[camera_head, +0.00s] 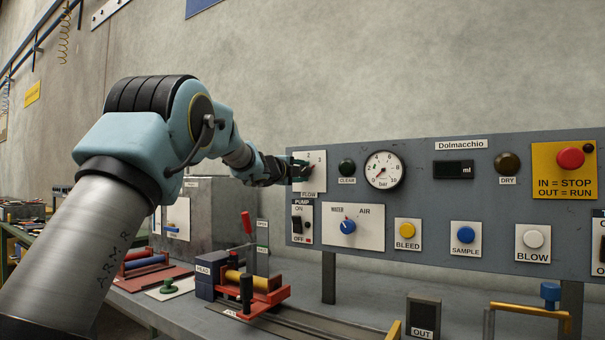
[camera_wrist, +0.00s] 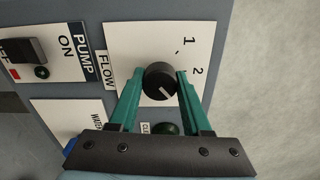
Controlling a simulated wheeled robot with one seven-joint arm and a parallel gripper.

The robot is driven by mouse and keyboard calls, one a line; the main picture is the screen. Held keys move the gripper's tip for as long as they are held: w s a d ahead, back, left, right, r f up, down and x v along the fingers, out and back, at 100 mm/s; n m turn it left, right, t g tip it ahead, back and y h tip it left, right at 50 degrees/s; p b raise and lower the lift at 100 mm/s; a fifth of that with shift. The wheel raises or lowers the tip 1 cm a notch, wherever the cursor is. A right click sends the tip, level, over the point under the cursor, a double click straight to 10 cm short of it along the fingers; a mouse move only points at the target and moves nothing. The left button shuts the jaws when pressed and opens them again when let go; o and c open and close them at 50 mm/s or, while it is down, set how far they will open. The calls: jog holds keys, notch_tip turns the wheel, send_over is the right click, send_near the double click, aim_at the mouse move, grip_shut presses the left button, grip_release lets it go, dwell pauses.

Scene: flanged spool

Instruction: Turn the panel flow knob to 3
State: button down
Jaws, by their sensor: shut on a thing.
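The flow knob (camera_wrist: 160,80) is a round black knob with a white line, on a white plate marked FLOW (camera_wrist: 195,30). In the wrist view my gripper (camera_wrist: 160,75) has its two teal fingers on either side of the knob, shut on it. The white line points toward the lower right of that view. The numbers 1 and 2 show there; the 3 is not visible. In the head view my gripper (camera_head: 298,171) covers the knob at the plate (camera_head: 315,183), with 2 and 3 showing above and right.
The PUMP switch (camera_head: 297,224) and the WATER/AIR selector (camera_head: 347,226) sit below.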

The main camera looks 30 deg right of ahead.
jog(key=shift+c, duration=1.8)
grip_release()
jog(key=b+v, duration=0.3)
jog(key=v, duration=0.7)
jog(key=shift+s+a, duration=0.2)
jog(key=shift+a, duration=0.15)
